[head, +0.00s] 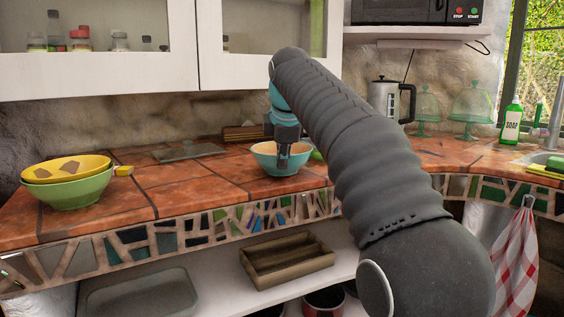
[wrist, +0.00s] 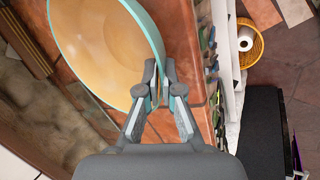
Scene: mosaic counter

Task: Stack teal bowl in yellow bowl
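The teal bowl (head: 265,161), teal outside and cream-orange inside, stands upright on the tiled counter near the middle of the head view. It fills the upper left of the wrist view (wrist: 100,45). My gripper (head: 283,165) points down at its near rim. In the wrist view the fingers (wrist: 160,78) straddle the rim with a narrow gap and look closed on it, one finger inside and one outside. The yellow bowl (head: 92,163) sits nested in a green bowl (head: 70,192) at the counter's left. I cannot see whether the teal bowl is clear of the counter.
A glass board (head: 188,151) lies between the bowls, towards the wall. A wooden block (head: 242,133) stands behind the teal bowl. Overhead cabinets (head: 100,70) hang above. Tile between the two bowl places is mostly free. A wooden tray (head: 288,262) sits on the shelf below.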

